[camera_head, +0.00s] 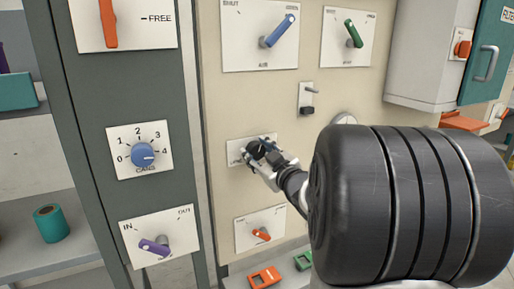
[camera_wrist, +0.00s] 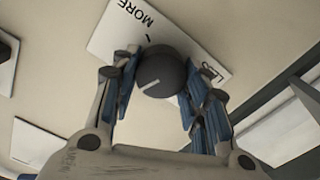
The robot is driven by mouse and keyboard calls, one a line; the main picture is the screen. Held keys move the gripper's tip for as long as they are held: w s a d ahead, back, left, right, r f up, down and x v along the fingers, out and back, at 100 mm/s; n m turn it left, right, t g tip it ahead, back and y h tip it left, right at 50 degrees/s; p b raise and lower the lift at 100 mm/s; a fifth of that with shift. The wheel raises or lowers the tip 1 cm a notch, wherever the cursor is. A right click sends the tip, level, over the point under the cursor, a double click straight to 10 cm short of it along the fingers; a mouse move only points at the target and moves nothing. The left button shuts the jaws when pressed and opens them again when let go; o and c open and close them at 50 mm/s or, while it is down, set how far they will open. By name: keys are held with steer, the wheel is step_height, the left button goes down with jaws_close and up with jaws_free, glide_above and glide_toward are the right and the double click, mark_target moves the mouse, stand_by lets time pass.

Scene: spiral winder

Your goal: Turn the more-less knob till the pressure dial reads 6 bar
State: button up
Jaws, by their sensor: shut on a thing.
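The more-less knob (camera_wrist: 162,70) is round and dark grey with a white pointer line, on a white plate (camera_wrist: 112,38) marked MORE, with a second word partly covered by my right finger. My gripper (camera_wrist: 158,78) is shut on the knob, its blue-padded fingers on opposite sides of it. In the head view my gripper (camera_head: 259,153) is at this plate (camera_head: 236,158) and mostly covers the knob. A round pale gauge (camera_head: 345,118), seemingly the pressure dial, shows only its top edge above my arm; its reading is hidden.
Blue (camera_head: 280,31) and green (camera_head: 354,34) handles are above, and a small lever (camera_head: 307,100) is above right. An orange-red knob (camera_head: 261,234) is below. On the grey post are a blue CAMS knob (camera_head: 143,155) and a purple IN/OUT handle (camera_head: 155,246).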

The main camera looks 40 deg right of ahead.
steer(key=m+p, duration=0.2)
steer(key=m, duration=0.2)
steer(key=shift+d+r+m, duration=0.1)
steer(key=shift+r+m, duration=0.05)
steer(key=shift+m, duration=0.15)
steer(key=shift+m+p, duration=0.9)
steer(key=shift+m, duration=0.6)
steer(key=o, duration=1)
steer(key=shift+o, duration=0.2)
steer(key=shift+s, duration=0.1)
steer(key=v, duration=1.1)
steer(key=shift+s, duration=0.4)
